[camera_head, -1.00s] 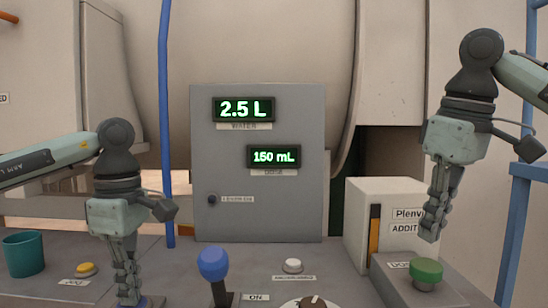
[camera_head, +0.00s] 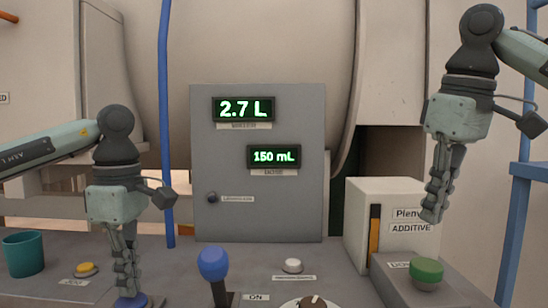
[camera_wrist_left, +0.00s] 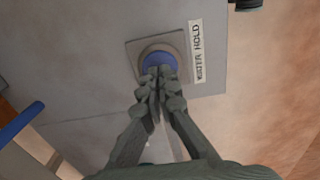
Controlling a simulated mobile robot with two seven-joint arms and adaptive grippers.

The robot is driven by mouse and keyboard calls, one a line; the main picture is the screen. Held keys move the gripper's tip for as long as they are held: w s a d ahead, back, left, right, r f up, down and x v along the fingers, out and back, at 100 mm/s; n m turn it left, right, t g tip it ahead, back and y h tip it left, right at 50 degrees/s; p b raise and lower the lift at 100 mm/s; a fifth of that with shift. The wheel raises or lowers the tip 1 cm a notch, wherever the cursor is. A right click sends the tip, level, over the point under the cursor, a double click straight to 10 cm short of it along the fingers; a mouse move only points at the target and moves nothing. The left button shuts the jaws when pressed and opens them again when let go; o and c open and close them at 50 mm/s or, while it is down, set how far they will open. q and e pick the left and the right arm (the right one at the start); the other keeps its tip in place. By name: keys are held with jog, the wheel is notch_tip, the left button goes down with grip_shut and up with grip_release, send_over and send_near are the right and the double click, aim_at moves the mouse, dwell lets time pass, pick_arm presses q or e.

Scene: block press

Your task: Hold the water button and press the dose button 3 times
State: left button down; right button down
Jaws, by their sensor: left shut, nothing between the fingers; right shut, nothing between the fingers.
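My left gripper (camera_head: 126,293) is shut and empty, its fingertips down on the blue water button (camera_head: 140,301). In the left wrist view the fingertips (camera_wrist_left: 160,76) cover part of the blue button (camera_wrist_left: 158,60), beside a label reading "WATER HOLD" (camera_wrist_left: 196,52). My right gripper (camera_head: 430,218) is shut and empty, in the air above the green dose button (camera_head: 426,270) and apart from it. The upper display (camera_head: 244,109) reads 2.7 L and the lower display (camera_head: 274,156) reads 150 mL.
A blue-knobbed lever (camera_head: 213,264) and a white button (camera_head: 292,265) stand between the grippers. A yellow button (camera_head: 86,269) and a teal cup (camera_head: 23,253) are at the left. A white additive box (camera_head: 392,222) stands behind the green button.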

pick_arm(q)
jog(key=shift+r, duration=2.15)
